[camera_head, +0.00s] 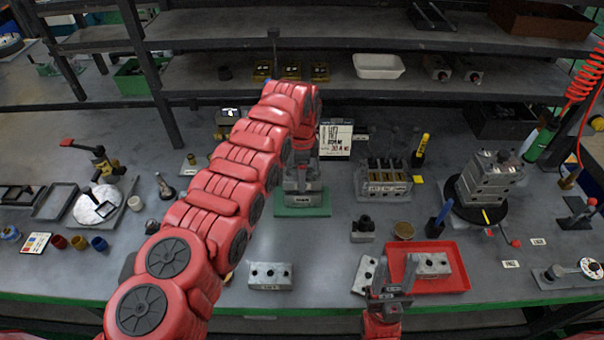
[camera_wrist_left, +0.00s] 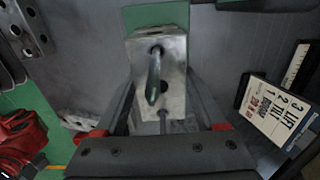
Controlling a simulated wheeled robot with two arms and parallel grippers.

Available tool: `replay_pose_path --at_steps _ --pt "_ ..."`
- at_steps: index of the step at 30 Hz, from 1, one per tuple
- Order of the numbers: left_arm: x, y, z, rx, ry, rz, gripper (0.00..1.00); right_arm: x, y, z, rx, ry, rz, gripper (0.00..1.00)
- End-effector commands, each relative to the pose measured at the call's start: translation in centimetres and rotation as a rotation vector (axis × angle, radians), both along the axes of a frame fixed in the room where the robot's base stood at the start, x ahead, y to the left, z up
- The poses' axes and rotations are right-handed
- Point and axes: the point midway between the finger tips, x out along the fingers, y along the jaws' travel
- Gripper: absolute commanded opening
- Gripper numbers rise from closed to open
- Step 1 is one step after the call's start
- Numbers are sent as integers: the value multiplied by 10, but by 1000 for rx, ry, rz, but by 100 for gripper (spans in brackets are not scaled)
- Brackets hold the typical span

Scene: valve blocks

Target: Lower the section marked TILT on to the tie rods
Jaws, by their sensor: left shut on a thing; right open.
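My left gripper (camera_head: 302,182) points down over the green mat (camera_head: 318,207). It is shut on a grey metal section (camera_wrist_left: 172,95), which sits between the fingers in the left wrist view; a dark rod or loop shows at its holes. A grey block with a small label (camera_head: 303,200) stands at the mat in the head view. The label is too small to read, and I cannot tell whether the held section touches anything below. The tie rods are largely hidden by my arm and gripper. My right gripper (camera_head: 389,293) is open and empty by the red tray.
A sign card (camera_head: 336,139) stands behind, right of the mat; it also shows in the left wrist view (camera_wrist_left: 277,110). A block with several dark plugs (camera_head: 387,185) stands to the right. A loose block (camera_head: 270,275) lies in front. The red tray (camera_head: 450,257) holds another block.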

Motion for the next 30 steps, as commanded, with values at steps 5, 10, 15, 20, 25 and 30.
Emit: replay_pose_path --at_steps 5,10,15,20,25,30 --pt "0 0 -1 0 -1 0 90 0 0 -1 0 0 0 50" --pt "0 0 -1 0 0 0 100 0 0 -1 0 0 0 50" --pt "0 0 0 0 0 0 100 0 0 -2 0 0 0 50" --pt "1 0 18 -1 -2 0 100 0 0 -8 0 0 0 50" --pt "1 -2 60 -1 -5 -2 100 0 0 -19 0 0 0 50" --pt "0 -3 111 -1 -1 -4 100 0 0 -2 0 0 0 50"
